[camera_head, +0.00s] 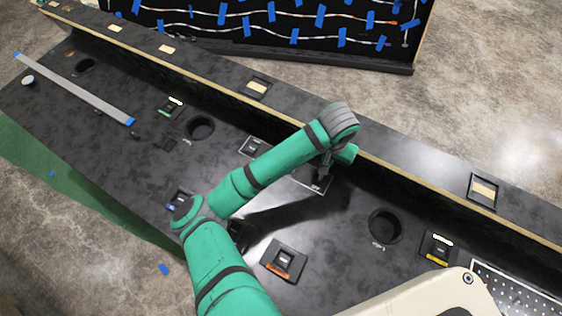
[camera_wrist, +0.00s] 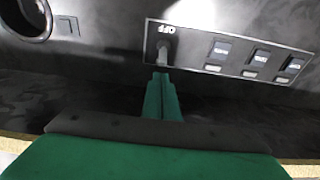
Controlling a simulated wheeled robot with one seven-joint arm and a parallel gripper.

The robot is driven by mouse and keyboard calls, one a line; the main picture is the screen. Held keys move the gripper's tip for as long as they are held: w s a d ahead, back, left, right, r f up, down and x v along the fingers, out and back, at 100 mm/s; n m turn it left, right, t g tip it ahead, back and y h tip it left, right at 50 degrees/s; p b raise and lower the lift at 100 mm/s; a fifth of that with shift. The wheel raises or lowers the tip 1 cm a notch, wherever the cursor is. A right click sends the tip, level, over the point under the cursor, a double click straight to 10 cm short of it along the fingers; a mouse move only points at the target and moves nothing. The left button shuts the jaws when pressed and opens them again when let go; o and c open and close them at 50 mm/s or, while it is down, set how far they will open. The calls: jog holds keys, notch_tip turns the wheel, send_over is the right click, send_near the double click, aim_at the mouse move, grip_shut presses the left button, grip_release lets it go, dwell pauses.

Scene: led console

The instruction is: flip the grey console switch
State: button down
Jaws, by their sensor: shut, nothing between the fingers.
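The grey console switch (camera_wrist: 163,48) is a small lever at the left end of a panel (camera_wrist: 200,74) with a pale outline, beside an "OFF" label. My gripper (camera_wrist: 160,76) is shut and empty, its green fingertips right at the lower end of the lever in the wrist view. I cannot tell whether they touch it. In the head view my gripper (camera_head: 321,176) is over the same panel (camera_head: 318,187), and my arm hides most of that panel and the lever.
Several black rocker switches (camera_wrist: 218,51) sit right of the lever. A round hole (camera_head: 385,225) is right of my gripper, with a yellow-marked switch (camera_head: 437,247) beyond. An orange-marked switch (camera_head: 283,260) sits in front. A raised ledge (camera_head: 410,171) runs behind the console.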

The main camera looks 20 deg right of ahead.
jog(key=shift+s+a, duration=0.8)
jog(key=shift+a, duration=0.15)
notch_tip(320, 180, up, 7)
jog(key=shift+w+d, duration=0.25)
jog(key=shift+d, duration=0.1)
dwell(0.9)
dwell(0.4)
